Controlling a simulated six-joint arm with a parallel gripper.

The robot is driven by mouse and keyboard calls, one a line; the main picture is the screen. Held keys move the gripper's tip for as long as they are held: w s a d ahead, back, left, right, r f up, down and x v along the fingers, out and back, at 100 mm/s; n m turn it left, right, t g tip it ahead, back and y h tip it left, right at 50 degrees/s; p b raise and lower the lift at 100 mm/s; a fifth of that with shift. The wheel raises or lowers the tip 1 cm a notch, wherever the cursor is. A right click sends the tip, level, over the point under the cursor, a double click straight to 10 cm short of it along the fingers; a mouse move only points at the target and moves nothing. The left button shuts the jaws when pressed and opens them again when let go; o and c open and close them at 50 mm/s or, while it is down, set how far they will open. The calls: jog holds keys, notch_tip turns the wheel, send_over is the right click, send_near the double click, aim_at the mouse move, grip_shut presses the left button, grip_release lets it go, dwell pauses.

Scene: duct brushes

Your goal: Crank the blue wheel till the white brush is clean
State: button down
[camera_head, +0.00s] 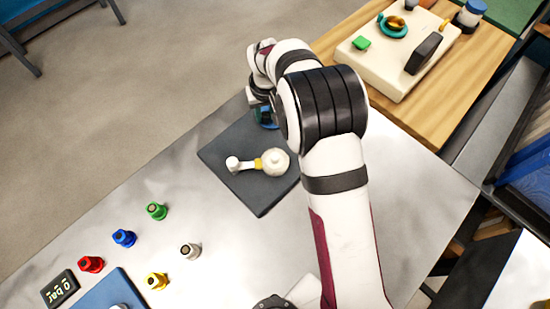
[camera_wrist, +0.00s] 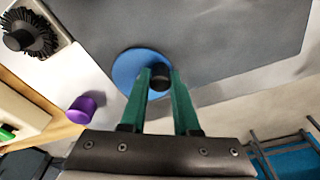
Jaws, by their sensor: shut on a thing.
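The blue wheel (camera_wrist: 127,72) is a flat disc on the dark grey plate, with a dark upright knob (camera_wrist: 161,76) near its edge. My gripper (camera_wrist: 158,82) has its green fingers shut on that knob. In the head view only a bit of the blue wheel (camera_head: 265,117) shows beneath my gripper; my arm covers the rest. A round whitish brush head (camera_head: 274,161) with a yellow collar lies on the dark plate (camera_head: 259,198), joined to a white cylindrical piece (camera_head: 233,164). How clean its bristles are is too small to tell.
Red (camera_head: 91,264), blue (camera_head: 123,238), green (camera_head: 157,211), yellow (camera_head: 157,281) and white (camera_head: 190,251) fittings stand front left, near a "0 bar" display (camera_head: 60,289). The wrist view shows a black round brush (camera_wrist: 32,36) and a purple cup (camera_wrist: 84,108).

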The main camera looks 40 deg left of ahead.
jog(key=shift+w+d, duration=0.1)
jog(key=shift+d, duration=0.55)
jog(key=shift+d+f, duration=0.1)
jog(key=shift+w+d, duration=0.4)
jog(key=shift+d, duration=0.1)
jog(key=shift+w, duration=0.1)
jog(key=shift+w+d, duration=0.15)
jog(key=shift+w, duration=0.3)
jog(key=c, duration=0.8)
grip_release()
